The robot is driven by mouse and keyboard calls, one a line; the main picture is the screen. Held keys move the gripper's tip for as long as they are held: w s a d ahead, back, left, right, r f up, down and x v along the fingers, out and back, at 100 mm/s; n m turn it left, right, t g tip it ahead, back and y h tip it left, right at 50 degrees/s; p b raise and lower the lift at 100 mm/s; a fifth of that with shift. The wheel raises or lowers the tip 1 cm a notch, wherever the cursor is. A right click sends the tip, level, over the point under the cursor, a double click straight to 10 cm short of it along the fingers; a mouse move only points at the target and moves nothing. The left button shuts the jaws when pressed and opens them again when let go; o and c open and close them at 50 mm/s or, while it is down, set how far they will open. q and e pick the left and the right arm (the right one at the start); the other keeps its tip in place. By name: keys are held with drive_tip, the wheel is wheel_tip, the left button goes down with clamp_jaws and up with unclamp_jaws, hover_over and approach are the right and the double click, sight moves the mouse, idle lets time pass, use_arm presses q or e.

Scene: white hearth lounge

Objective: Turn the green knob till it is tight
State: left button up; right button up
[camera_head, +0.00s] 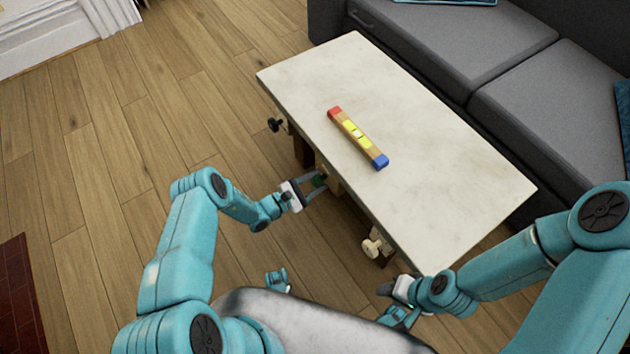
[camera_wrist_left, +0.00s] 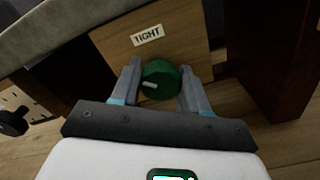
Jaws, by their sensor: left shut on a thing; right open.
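The green knob (camera_wrist_left: 161,80) sits on a wooden block (camera_wrist_left: 178,38) under the table edge, below a label reading "TIGHT" (camera_wrist_left: 147,36). A pale pointer mark on the knob points to the left in the left wrist view. My left gripper (camera_head: 316,184) is shut on the knob, one finger on each side; its fingers also show in the left wrist view (camera_wrist_left: 161,88). In the head view the green knob (camera_head: 319,181) is partly hidden between the fingers. My right gripper (camera_head: 392,301) is open and empty near the table's near right corner, apart from the knob.
A white-topped table (camera_head: 430,150) carries a wooden level with red and blue ends (camera_head: 348,125). A black knob (camera_head: 275,125) and a cream knob (camera_head: 371,246) stick out from its near side. A grey sofa (camera_head: 470,50) stands behind. Wooden floor on the left is clear.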

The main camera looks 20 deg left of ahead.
use_arm(q)
drive_tip(key=m, duration=0.5)
drive_tip(key=shift+m+p, duration=0.3)
drive_tip(key=shift+p, duration=0.1)
drive_tip(key=shift+s+d+m+p, duration=0.1)
drive_tip(key=shift+m+p, duration=0.25)
drive_tip(key=shift+m, duration=1.75)
drive_tip(key=o, duration=1.1)
drive_tip(key=shift+c, duration=0.2)
drive_tip(key=p+v, duration=0.3)
drive_tip(key=v, duration=1.3)
drive_tip(key=shift+s+f, duration=0.1)
drive_tip(key=shift+s, duration=0.05)
